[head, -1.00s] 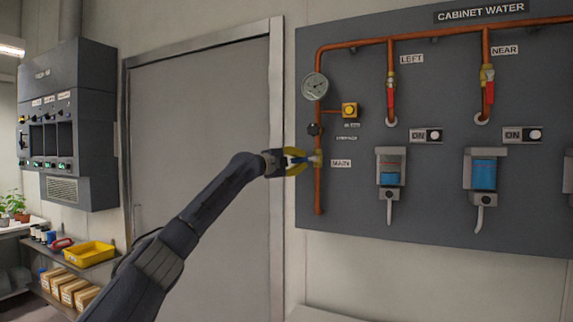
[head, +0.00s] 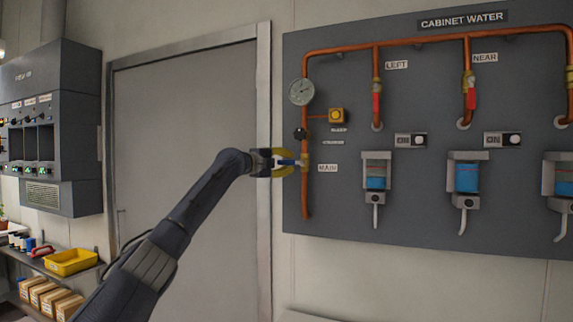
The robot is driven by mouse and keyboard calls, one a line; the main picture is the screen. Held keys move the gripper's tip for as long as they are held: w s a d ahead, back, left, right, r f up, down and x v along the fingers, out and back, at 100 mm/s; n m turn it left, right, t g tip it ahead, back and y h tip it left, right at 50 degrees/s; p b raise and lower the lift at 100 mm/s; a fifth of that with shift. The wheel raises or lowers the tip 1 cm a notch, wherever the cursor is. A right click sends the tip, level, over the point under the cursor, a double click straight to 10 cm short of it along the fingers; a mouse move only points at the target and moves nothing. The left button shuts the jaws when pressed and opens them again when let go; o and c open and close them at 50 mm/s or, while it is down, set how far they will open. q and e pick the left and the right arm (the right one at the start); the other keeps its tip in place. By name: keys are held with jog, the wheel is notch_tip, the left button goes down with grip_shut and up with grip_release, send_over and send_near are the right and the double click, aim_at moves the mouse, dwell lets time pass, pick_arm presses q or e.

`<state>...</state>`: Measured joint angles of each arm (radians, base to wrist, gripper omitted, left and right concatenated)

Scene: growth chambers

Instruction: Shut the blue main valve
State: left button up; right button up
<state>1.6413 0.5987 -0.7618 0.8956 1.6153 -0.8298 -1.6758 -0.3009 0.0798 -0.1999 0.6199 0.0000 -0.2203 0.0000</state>
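The blue main valve handle (head: 288,162) shows beside the MAIN label (head: 328,168), on the vertical copper pipe (head: 306,200) at the left of the water panel. It points left, crosswise to the pipe. My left gripper (head: 287,163) is at the handle, its yellow fingers spread above and below it. A gap seems to show between the fingers and the handle, so it looks open and around the handle rather than clamped. The fingers partly hide the handle and valve body. My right gripper is not in view.
A gauge (head: 301,92), a dark knob (head: 300,134) and a yellow box with a button (head: 337,116) sit above the valve. Red-handled valves (head: 376,103) and dispensers (head: 467,178) are to the right. A grey door (head: 185,140) is behind my arm.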

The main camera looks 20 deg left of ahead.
pick_arm(q)
jog(key=o, duration=0.3)
jog(key=shift+o, duration=0.2)
jog(key=v, duration=1.2)
dwell(0.3)
